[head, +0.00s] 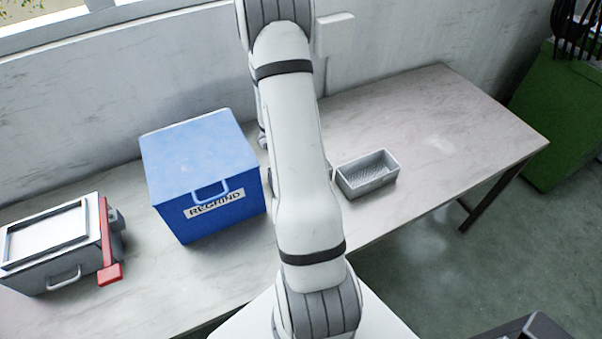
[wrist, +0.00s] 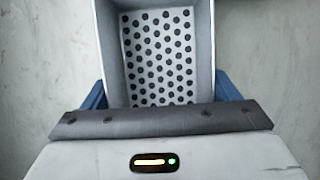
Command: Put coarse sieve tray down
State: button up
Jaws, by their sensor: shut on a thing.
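The coarse sieve tray (wrist: 158,58) is a grey open box with a floor full of round dark holes. It fills the upper middle of the wrist view, its far end cut off by the frame. My gripper (wrist: 160,94) is shut on it, with a blue finger against each long side. In the head view my arm hides the gripper and the held tray. The pale, marbled surface around the tray looks like the worktable (head: 440,125); I cannot tell whether the tray touches it.
Another small grey tray (head: 366,184) with a finely speckled floor stands right of my arm. A blue REGRIND bin (head: 200,160) and a grey box with a red lever (head: 60,245) stand to the left. The table's right part is clear. A green bin (head: 565,120) stands beyond.

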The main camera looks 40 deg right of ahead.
jog(key=o, duration=0.6)
jog(key=shift+f, duration=0.15)
jog(key=shift+c, duration=0.2)
jog(key=o, duration=0.4)
jog(key=shift+r, duration=0.25)
